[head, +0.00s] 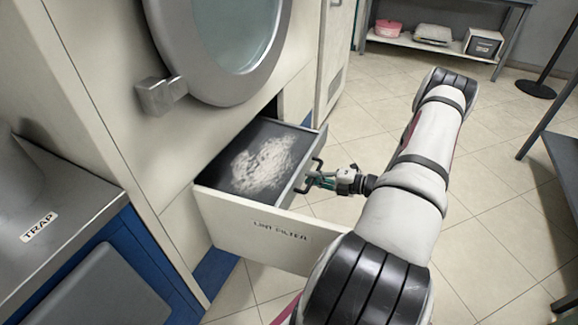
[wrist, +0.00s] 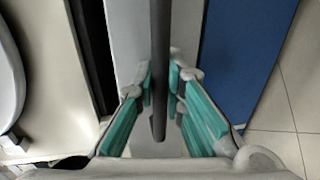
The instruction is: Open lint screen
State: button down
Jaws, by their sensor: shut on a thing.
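The lint screen drawer (head: 257,224), lettered "LINT FILTER" on its side, stands pulled out from the machine below the round door. A layer of pale lint (head: 264,163) lies on its dark screen. The drawer has a dark bar handle (head: 309,177) on its front. My gripper (head: 318,180) is at this handle. In the wrist view the handle bar (wrist: 159,70) runs between the teal-padded fingers of my gripper (wrist: 161,88), which are shut on it. The far ends of the fingers are partly hidden by the bar.
The round machine door (head: 222,45) with its hinge block (head: 162,95) is above the drawer. A steel counter labelled "TRAP" (head: 38,227) stands at left. A table (head: 560,150) is at right, and a shelf (head: 425,43) stands behind. Tiled floor is clear around my arm.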

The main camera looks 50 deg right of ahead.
jog(key=f+v, duration=0.1)
jog(key=v, duration=0.6)
jog(key=shift+s+f, duration=0.2)
jog(key=shift+f, duration=0.05)
jog(key=shift+d, duration=0.1)
jog(key=c, duration=1.7)
grip_release()
jog(key=shift+o, duration=0.2)
jog(key=shift+s, duration=0.1)
jog(key=v, duration=1.2)
